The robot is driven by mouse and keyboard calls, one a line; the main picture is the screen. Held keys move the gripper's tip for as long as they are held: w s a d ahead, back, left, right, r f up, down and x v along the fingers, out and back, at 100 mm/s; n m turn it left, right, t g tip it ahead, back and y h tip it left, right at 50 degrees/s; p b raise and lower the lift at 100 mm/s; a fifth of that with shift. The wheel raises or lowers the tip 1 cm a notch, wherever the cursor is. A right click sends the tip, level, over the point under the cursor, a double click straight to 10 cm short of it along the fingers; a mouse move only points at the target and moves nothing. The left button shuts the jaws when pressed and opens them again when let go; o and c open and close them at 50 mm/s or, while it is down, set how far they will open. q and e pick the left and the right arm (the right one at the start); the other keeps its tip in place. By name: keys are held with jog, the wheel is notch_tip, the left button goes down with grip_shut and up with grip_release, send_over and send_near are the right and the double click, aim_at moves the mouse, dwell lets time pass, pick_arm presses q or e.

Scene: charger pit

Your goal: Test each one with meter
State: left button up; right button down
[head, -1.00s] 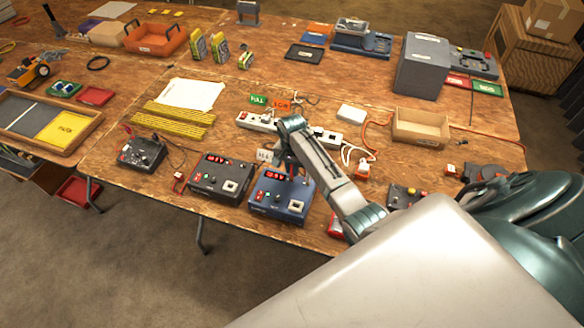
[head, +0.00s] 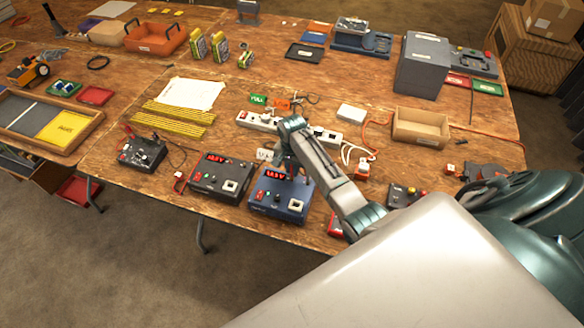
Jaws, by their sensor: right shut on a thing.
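My right gripper (head: 289,172) reaches in from the lower right and points down at the back of a blue box (head: 268,207) with a red display and a white socket. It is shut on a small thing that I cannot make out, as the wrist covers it. A dark grey box (head: 208,187) with a similar red display stands left of the blue one. A smaller black box (head: 140,156) with knobs, red parts and leads stands further left; which of these is the meter I cannot tell. Several yellow-and-grey packs (head: 197,47) stand at the back. My left gripper is out of view.
A white power strip (head: 256,122) with plugs and cables lies behind the boxes. Green FULL (head: 258,100) and orange (head: 282,104) tags lie behind it. An open cardboard tray (head: 420,130) is at right. A white sheet (head: 190,92) and yellow-black strips (head: 175,114) lie left.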

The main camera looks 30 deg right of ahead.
dwell(0.3)
jog(key=c, duration=1)
grip_release()
jog(key=shift+f, duration=0.1)
jog(key=shift+r, duration=3.8)
